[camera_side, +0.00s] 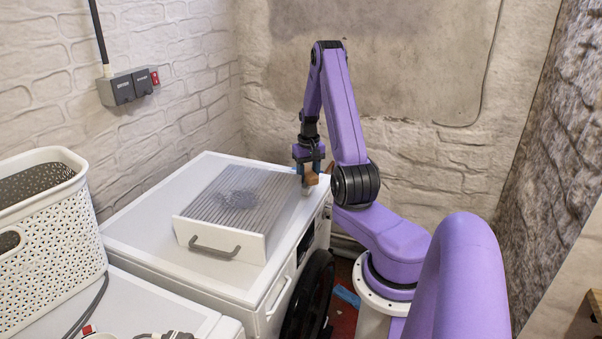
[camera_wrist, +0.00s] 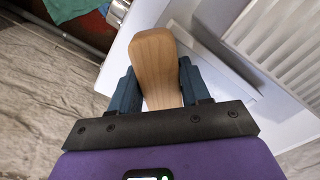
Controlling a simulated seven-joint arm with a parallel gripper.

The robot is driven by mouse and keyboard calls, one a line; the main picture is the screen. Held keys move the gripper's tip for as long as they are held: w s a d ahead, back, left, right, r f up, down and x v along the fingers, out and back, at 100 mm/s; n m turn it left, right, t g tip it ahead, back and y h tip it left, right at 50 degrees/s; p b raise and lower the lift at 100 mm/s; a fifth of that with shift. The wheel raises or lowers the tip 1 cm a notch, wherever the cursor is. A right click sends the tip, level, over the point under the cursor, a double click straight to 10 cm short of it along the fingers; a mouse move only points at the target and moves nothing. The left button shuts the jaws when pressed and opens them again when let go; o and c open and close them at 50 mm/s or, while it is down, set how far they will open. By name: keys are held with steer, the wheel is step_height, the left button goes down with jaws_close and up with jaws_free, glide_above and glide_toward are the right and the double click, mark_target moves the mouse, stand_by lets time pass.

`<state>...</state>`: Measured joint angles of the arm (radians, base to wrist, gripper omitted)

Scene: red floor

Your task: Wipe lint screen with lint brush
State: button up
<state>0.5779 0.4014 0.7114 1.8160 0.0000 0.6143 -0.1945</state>
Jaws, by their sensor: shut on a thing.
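The lint screen (camera_side: 212,205), a grey slatted panel with a white front and a dark handle, lies on top of the white machine. A dark grey clump of lint (camera_side: 238,198) sits on its slats. My gripper (camera_side: 309,172) is shut on the wooden handle of the lint brush (camera_side: 311,180) at the machine's right edge, just right of the screen. In the wrist view the wooden handle (camera_wrist: 155,70) stands between my two blue-grey fingers. The brush's working end is hidden in the wrist view. Part of the slatted screen (camera_wrist: 285,45) shows at upper right there.
The white machine (camera_side: 150,235) has its dark round door (camera_side: 308,295) open in front. A white perforated basket (camera_side: 45,235) stands at the left on another white appliance. The machine's top is clear around the screen.

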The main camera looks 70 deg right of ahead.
steer(key=shift+w, duration=7.05)
steer(key=shift+w+d, duration=0.15)
steer(key=shift+d, duration=0.1)
steer(key=shift+s+d, duration=0.3)
steer(key=shift+s, duration=7)
steer(key=shift+w, duration=7.1)
steer(key=shift+w+r, duration=0.15)
steer(key=shift+w, duration=0.1)
step_height(320, 180, up, 8)
steer(key=shift+f, duration=0.2)
